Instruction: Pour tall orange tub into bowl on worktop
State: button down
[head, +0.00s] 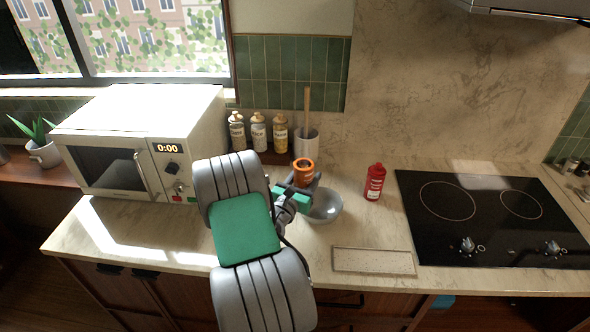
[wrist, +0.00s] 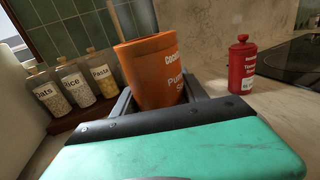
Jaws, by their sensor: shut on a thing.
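The tall orange tub (head: 303,166) is held in my gripper (head: 300,182), above the back of the bowl. It looks close to upright, with a slight tilt in the wrist view (wrist: 152,75), where printed lettering shows on its side. The gripper fingers are shut around its lower part. The grey bowl (head: 326,207) stands on the worktop (head: 190,240), just below and to the right of the tub. My gripper and arm hide its left part. The bowl does not show in the wrist view, and I cannot see its contents.
A red bottle (head: 375,182) stands right of the bowl, near the black hob (head: 480,215). A speckled board (head: 373,261) lies in front. A utensil pot (head: 306,142) and several labelled jars (head: 258,132) stand behind. A white microwave (head: 150,140) is at left.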

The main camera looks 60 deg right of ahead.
jog(key=w+m+b, duration=0.2)
jog(key=m+b, duration=0.1)
jog(key=shift+w+a+r+m, duration=0.1)
jog(key=shift+a+r+m, duration=0.1)
jog(key=shift+a+m, duration=0.15)
jog(key=m+b, duration=0.2)
jog(key=w+m+b, duration=0.1)
jog(key=m+b, duration=0.1)
jog(key=shift+w+a+y, duration=0.15)
jog(key=shift+y, duration=0.15)
jog(key=shift+s+d+r+m+t+y+b, duration=0.1)
jog(key=shift+s+r+m+t+b, duration=0.2)
jog(key=shift+m+b, duration=2)
jog(key=shift+s+d+r+m+t+y+b, duration=0.15)
jog(key=shift+s+m+t+b, duration=0.2)
jog(key=shift+m+b, duration=1.85)
jog(key=shift+s+a+r+m+t+y+b, duration=0.1)
jog(key=shift+s+r+m+t+b, duration=0.25)
jog(key=shift+m+b, duration=1.95)
jog(key=shift+m+p, duration=0.65)
jog(key=shift+p, duration=0.05)
